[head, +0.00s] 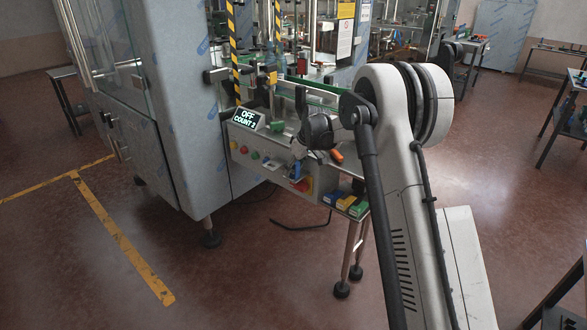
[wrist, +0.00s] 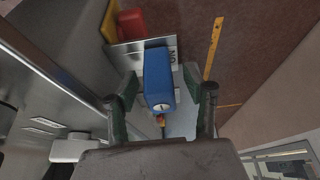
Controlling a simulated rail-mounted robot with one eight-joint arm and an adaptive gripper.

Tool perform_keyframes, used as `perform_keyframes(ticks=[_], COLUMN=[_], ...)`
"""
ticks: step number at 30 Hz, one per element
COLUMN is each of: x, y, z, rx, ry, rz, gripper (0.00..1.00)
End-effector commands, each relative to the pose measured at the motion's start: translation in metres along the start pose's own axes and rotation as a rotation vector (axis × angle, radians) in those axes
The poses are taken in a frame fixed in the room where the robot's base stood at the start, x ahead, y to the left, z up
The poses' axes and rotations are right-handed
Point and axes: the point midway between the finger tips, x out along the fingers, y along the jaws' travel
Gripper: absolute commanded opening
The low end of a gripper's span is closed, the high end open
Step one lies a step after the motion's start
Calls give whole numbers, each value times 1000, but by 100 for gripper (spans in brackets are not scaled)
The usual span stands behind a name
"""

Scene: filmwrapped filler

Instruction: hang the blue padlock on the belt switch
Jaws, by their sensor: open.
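The blue padlock (wrist: 158,76) is in the wrist view between the fingers of my gripper (wrist: 161,82), with a round keyhole face toward the camera. My gripper is open, with a finger on either side of it. The padlock's far end lies over a bright metal plate with dark lettering (wrist: 173,55); its shackle is hidden, so I cannot tell whether it is hooked on. A red part (wrist: 130,22) and a yellow part (wrist: 109,24) lie beyond. In the head view, the blue padlock (head: 296,170) is beside the red and yellow switch (head: 305,186) on the machine's front.
A lit display (head: 248,119) reads OFF, COUNT 2, above several buttons on the panel. A shelf at the right holds blue, yellow and green pieces (head: 350,204). An orange piece (head: 336,156) is by my wrist. The floor in front is clear.

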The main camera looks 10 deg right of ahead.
Motion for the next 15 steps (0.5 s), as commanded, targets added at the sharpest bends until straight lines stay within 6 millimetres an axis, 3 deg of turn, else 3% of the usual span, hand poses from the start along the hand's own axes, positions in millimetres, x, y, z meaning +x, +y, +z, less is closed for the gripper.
perform_keyframes(ticks=[5, 15], x=[-14, -80], y=[0, 0], z=[0, 0], rx=[0, 2], ry=[0, 0], rz=[0, 0], gripper=[46, 46])
